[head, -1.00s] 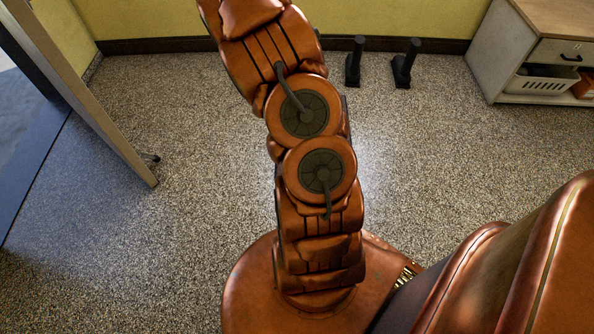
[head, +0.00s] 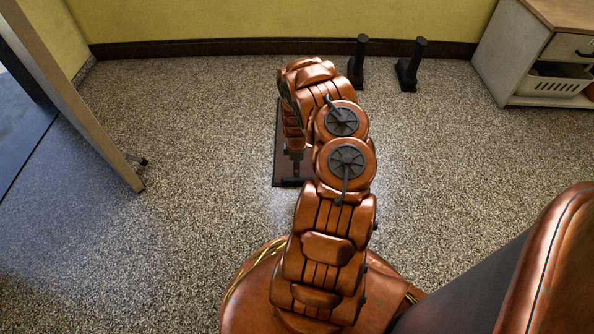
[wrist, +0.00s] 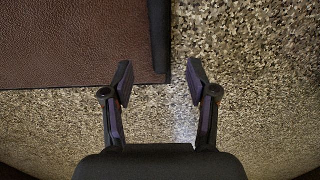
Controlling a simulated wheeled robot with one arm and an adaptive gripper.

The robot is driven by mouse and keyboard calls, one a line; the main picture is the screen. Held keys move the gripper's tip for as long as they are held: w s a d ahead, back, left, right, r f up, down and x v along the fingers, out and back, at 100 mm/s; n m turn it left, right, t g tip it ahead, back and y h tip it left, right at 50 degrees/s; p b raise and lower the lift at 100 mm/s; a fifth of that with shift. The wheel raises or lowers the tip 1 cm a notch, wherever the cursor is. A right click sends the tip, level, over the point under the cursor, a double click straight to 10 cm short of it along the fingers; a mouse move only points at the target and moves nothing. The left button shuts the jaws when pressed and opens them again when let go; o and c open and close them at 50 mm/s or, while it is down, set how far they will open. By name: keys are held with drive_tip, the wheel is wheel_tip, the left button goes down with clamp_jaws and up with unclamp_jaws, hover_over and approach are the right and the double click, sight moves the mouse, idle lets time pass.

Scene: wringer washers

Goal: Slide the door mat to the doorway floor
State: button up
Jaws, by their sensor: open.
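The door mat (head: 281,150) is a dark brown rectangle flat on the speckled floor, partly hidden under my arm in the head view. In the wrist view the mat (wrist: 75,45) fills the upper left. A black raised strip (wrist: 160,38) runs along its right edge. My gripper (wrist: 158,86) is open and empty. Its left finger overlaps the mat's near edge in the picture, and its right finger is over bare floor. The strip's near end lies between the fingers, just ahead; contact is not visible. The doorway floor (head: 22,125) is dark grey-blue at the far left.
An open door panel (head: 85,105) stands between the mat and the doorway floor. Two black posts (head: 357,62) (head: 410,66) stand near the yellow back wall. A white cabinet (head: 520,60) with a basket (head: 550,85) is at the upper right. The floor between mat and door is clear.

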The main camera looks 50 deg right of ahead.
sight(297, 179)
drive_tip(key=shift+f, duration=0.15)
wheel_tip(297, 179, down, 8)
drive_tip(key=b, duration=0.5)
idle(0.3)
clamp_jaws()
idle(0.5)
